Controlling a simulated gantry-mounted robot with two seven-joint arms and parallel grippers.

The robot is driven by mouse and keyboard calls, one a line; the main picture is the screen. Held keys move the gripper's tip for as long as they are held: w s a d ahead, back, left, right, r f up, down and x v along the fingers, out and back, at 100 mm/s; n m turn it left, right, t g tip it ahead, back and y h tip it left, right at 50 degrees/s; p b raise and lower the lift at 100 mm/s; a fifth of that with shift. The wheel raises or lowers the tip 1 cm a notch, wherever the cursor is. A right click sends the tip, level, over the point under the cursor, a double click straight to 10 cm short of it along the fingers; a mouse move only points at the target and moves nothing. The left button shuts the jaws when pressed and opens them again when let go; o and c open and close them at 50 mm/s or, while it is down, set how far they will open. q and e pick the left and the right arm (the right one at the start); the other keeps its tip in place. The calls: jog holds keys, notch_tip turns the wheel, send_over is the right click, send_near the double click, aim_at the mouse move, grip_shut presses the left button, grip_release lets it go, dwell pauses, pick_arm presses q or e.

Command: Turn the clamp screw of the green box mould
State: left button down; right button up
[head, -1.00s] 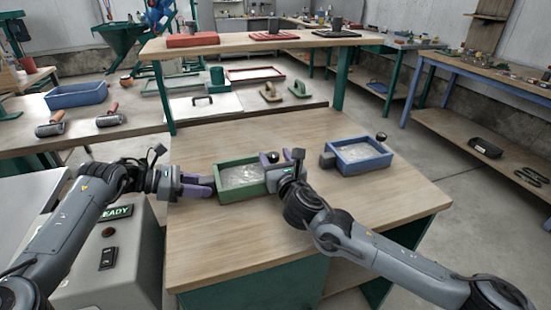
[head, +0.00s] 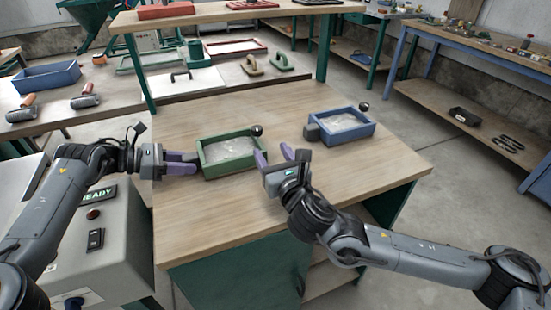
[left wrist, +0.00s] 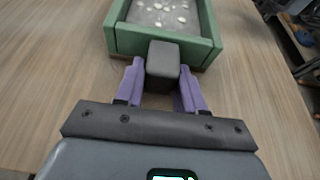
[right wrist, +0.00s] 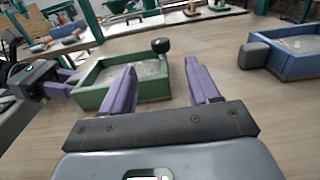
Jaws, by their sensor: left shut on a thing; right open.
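The green box mould (head: 229,154) stands on the wooden table with a pale, speckled filling inside. A dark block (left wrist: 162,60) sticks out of its near wall in the left wrist view. My left gripper (head: 180,163) is shut on this block, one purple finger on each side. The round black knob of the clamp screw (head: 257,130) is at the mould's far right corner; it also shows in the right wrist view (right wrist: 161,46). My right gripper (head: 275,158) is open and empty, apart from the mould, to the right of it and short of the knob.
A blue box mould (head: 341,125) with its own black knob (head: 364,106) stands to the right on the same table (head: 200,220). A control box with a READY display (head: 98,195) stands at the left. The table's front is clear.

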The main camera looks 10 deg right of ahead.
jog(key=shift+s+d, duration=0.1)
jog(key=shift+s, duration=0.65)
jog(key=shift+w+r, duration=0.25)
jog(key=shift+w, duration=0.25)
jog(key=w+r+n+g+y, duration=0.3)
jog(key=w+r+n+y, duration=0.1)
jog(key=w+n+y, duration=0.55)
jog(key=d+r+n+g+y, duration=0.25)
jog(key=d+g+y, duration=0.25)
jog(key=d+g, duration=0.25)
send_near(257, 131)
jog(key=shift+w+d+f+g+h, duration=0.15)
jog(key=shift+w+g, duration=0.1)
jog(key=shift+w, duration=0.2)
jog(key=shift+w+g+h, duration=0.1)
jog(key=shift+w+g, duration=0.1)
jog(key=shift+w, duration=0.25)
jog(key=x, duration=0.5)
jog(key=shift+w+a, duration=0.15)
jog(key=shift+a, duration=0.1)
jog(key=shift+x, duration=0.95)
